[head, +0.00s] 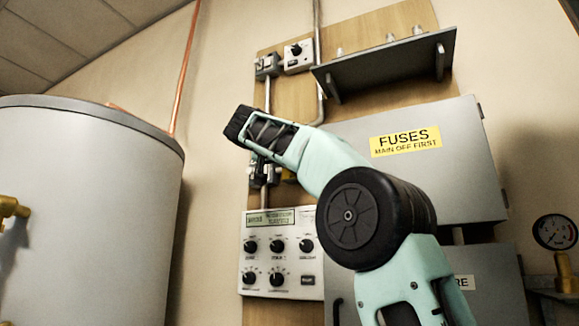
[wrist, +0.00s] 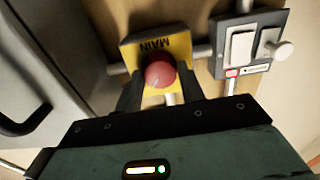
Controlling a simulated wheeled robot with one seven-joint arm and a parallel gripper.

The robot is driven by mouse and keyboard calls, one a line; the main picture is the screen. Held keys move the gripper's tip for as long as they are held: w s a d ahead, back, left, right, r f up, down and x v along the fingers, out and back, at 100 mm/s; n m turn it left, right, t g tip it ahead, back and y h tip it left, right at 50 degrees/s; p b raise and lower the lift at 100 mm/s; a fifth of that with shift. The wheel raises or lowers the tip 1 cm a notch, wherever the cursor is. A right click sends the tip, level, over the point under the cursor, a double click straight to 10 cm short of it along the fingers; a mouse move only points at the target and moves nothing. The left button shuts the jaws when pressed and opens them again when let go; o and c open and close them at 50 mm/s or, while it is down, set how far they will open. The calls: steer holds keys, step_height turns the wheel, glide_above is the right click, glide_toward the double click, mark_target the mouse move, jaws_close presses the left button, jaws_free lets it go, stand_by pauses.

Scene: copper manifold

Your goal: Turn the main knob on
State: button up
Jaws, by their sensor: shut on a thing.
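The main knob (wrist: 158,75) is a round red knob on a yellow plate (wrist: 180,46) lettered MAIN, upside down in the wrist view. My gripper (wrist: 159,88) has its two dark fingers around the knob, one at each side, and is shut on it. The knob's on or off position cannot be read. In the head view my forearm and wrist hide the knob and the fingers. Only a small yellow patch (head: 288,175) shows beside my arm there.
A switch unit (wrist: 250,45) with a white rocker and knob is right of the plate in the wrist view. A dial panel (head: 262,217) sits below; a large tank (head: 80,210) stands left.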

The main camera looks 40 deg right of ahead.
stand_by(0.5)
steer(key=o, duration=1)
steer(key=b+v, duration=0.1)
steer(key=v, duration=1.6)
steer(key=shift+s+a, duration=0.15)
